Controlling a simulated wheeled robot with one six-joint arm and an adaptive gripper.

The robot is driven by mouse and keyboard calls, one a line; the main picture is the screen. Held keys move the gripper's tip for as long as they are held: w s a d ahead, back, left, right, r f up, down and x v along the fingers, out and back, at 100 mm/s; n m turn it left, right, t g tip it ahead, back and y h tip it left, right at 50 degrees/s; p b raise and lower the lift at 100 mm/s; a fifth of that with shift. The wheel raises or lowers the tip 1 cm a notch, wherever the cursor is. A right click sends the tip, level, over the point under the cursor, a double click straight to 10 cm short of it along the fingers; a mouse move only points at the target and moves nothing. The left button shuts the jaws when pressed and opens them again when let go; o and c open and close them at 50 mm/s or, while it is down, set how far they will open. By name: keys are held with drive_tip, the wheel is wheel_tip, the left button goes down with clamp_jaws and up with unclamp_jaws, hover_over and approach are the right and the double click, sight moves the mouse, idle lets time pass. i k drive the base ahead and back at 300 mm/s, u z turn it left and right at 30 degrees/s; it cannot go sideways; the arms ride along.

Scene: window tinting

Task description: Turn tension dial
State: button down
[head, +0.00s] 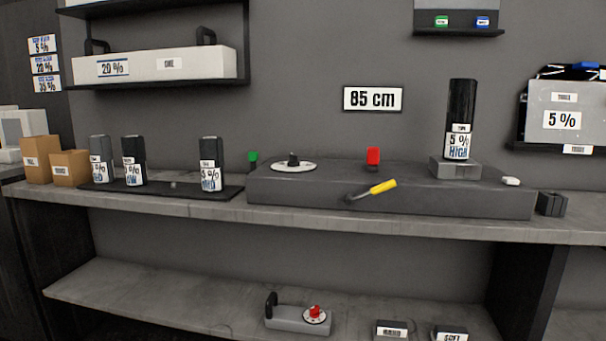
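Two dials show in the head view, and I cannot tell from any label which is the tension dial. One is a black knob (293,159) on a white round plate, on top of the left part of a long dark grey machine (440,201). The other is a red knob (315,311) on a white round plate, on a small grey device (283,319) with a black handle on the lower shelf. Marks on both plates are too small to read. My gripper is not in view.
The machine stands on the grey bench (215,208). Several smaller rolls stand on a dark tray (215,192) at left.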

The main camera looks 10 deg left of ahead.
sight(294, 158)
drive_tip(key=k, duration=0.55)
drive_tip(key=u, duration=0.7)
drive_tip(key=i, duration=1.45)
drive_tip(key=z, duration=0.2)
